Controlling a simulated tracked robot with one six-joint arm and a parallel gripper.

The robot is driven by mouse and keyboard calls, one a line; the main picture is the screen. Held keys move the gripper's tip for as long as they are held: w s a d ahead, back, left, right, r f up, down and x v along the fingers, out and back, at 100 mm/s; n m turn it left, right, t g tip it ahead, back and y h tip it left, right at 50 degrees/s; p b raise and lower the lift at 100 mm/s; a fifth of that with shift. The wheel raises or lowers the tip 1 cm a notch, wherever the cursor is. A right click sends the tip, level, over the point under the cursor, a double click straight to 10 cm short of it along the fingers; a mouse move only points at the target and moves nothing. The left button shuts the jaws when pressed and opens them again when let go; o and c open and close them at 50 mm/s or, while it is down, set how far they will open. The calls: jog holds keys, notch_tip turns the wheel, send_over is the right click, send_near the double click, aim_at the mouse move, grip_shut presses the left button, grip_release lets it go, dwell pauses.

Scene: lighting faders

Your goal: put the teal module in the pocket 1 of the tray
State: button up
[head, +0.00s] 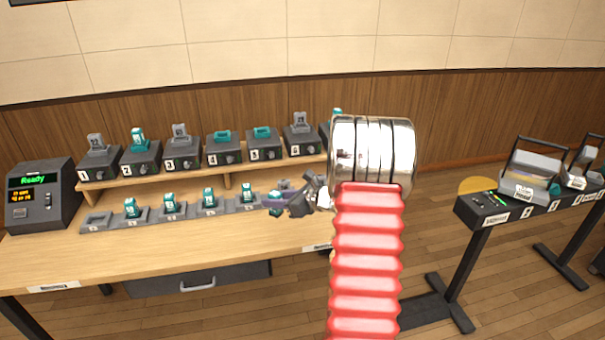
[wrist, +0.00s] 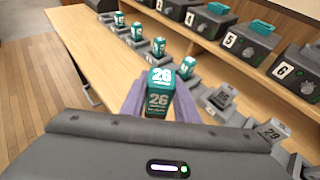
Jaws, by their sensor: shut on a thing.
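My gripper (head: 284,203) is shut on a teal module (wrist: 158,95) marked 26, with a purple finger on each side of it in the wrist view. In the head view this module shows small and partly hidden at the gripper's tip, near the right part of the pocket row. I cannot tell how high it is above the desk. The long grey tray of pockets (head: 97,222) lies along the desk. Its leftmost pocket looks empty, and several others hold teal modules (head: 131,208). The pocket labels are too small to read.
Numbered dark units (head: 142,157) stand on a raised shelf behind the row, with teal or grey modules on them. A console (head: 38,195) reading "Ready" stands at the left. Carriers with handles (head: 530,175) stand on another table at right. The front desk strip is clear.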

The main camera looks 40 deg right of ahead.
jog(key=s+a+f+n+g+y, duration=0.1)
jog(key=a+f, duration=0.4)
jog(key=a, duration=0.6)
jog(key=s+a+f+n+g+y, duration=0.2)
jog(key=s+a+f+n+y, duration=0.1)
jog(key=a, duration=0.9)
jog(key=s+a+f+n+g+y, duration=0.2)
jog(key=a+f+n+y, duration=0.2)
jog(key=a+f, duration=0.4)
jog(key=a, duration=0.3)
jog(key=shift+a, duration=0.4)
jog(key=shift+s, duration=0.1)
